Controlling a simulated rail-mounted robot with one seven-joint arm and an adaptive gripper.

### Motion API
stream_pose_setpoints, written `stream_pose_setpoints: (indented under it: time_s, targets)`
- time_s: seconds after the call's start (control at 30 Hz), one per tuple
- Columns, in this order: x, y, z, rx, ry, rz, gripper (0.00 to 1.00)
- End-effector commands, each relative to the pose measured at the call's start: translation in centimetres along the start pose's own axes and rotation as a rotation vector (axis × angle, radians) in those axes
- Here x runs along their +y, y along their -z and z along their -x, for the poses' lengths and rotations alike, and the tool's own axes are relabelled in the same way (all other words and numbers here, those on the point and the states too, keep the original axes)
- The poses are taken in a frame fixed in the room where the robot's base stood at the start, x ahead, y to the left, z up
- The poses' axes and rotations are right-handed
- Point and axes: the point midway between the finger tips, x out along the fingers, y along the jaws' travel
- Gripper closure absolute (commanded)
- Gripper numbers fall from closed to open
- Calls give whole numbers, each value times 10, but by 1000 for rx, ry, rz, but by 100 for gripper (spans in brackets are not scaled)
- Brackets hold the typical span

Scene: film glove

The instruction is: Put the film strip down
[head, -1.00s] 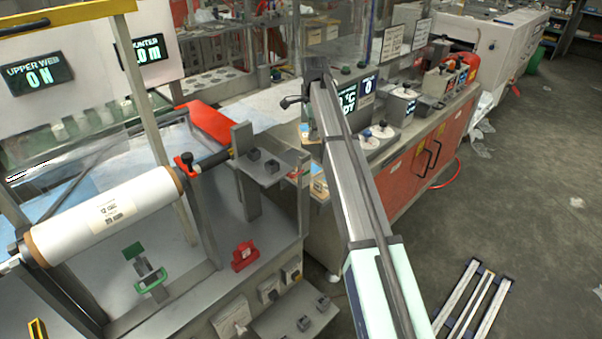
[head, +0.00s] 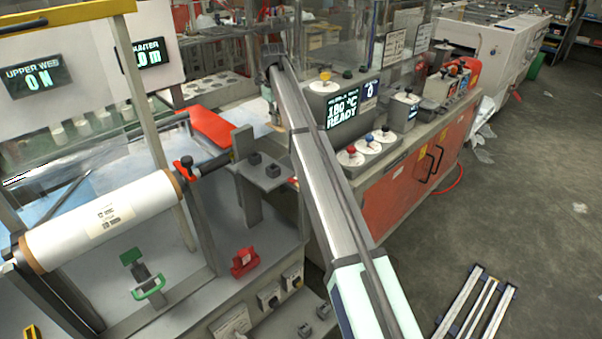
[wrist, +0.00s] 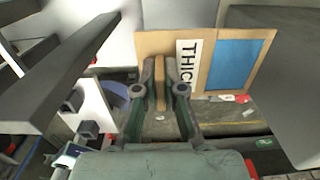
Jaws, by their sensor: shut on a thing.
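My gripper (wrist: 161,66) points away from the camera in the wrist view, its two fingers close together. A narrow tan strip shows between the fingers, and they are shut on it; I take it for the film strip (wrist: 161,84), though its outline is hard to make out. Behind the fingertips is a tan board (wrist: 266,39) with a white label reading "THIC" and a blue panel; whether the strip touches it I cannot tell. In the head view my gripper (head: 268,108) is small, beyond the far end of my arm, and what it holds cannot be made out.
A white film roll (head: 100,215) lies on the machine at the left. A display (head: 343,108) reads 180 °C READY, with coloured knobs (head: 368,147) in front. A red sheet (head: 212,127) lies near the gripper. Grey bars (wrist: 65,70) pass close in the wrist view.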

Motion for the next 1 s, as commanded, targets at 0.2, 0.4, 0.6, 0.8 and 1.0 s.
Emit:
stream_pose_setpoints:
  time_s: [0.2, 0.4, 0.6, 0.8, 1.0]
  targets:
    - [2, 2, -42, 2, -1, -4, 100]
    - [1, 2, -90, 2, -1, -3, 100]
    - [1, 1, -131, 1, -1, -2, 100]
    - [1, 0, -149, 0, 0, -2, 100]
    - [1, 1, -164, 1, -1, -2, 100]
